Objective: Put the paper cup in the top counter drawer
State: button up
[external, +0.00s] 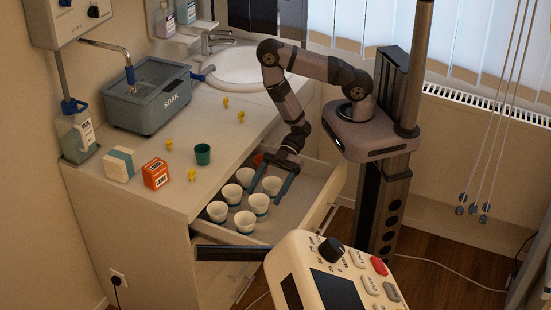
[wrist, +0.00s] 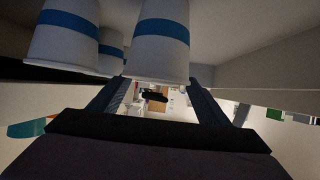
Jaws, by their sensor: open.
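Several white paper cups with blue-green bands stand in the pulled-out top counter drawer (external: 322,182). My gripper (external: 265,196) reaches down into this drawer, its two blue fingers spread apart. Another paper cup (external: 259,204) stands just in front of the fingertips. In the wrist view, a banded cup (wrist: 161,38) shows large and upside down beyond my open gripper (wrist: 158,86), with another cup (wrist: 62,38) at its left. No white paper cup shows on the countertop.
A green cup (external: 202,154), an orange-and-white box (external: 155,173), a white box (external: 119,164) and small yellow pieces (external: 192,175) lie on the counter. A grey SOAK tub (external: 147,97) stands by the sink (external: 237,66). A control panel (external: 325,275) stands before the drawer.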

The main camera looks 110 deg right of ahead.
jog(key=shift+v, duration=1.15)
jog(key=shift+w+d+r+p, duration=0.1)
jog(key=shift+d+r+p, duration=0.15)
jog(key=shift+r+p, duration=0.2)
jog(key=s+d+r+m+g+h+p, duration=0.3)
jog(key=d+r+m+g+h+p, duration=0.3)
jog(key=d+m+g+h, duration=0.4)
jog(key=s+a+r+n+y+b, duration=0.1)
jog(key=s+a+r+n+b, duration=0.1)
jog(key=s+a+r+b, duration=0.3)
jog(key=shift+s+r+y+b, duration=0.35)
jog(key=shift+s+y+b, duration=0.05)
jog(key=shift+s+b, duration=0.65)
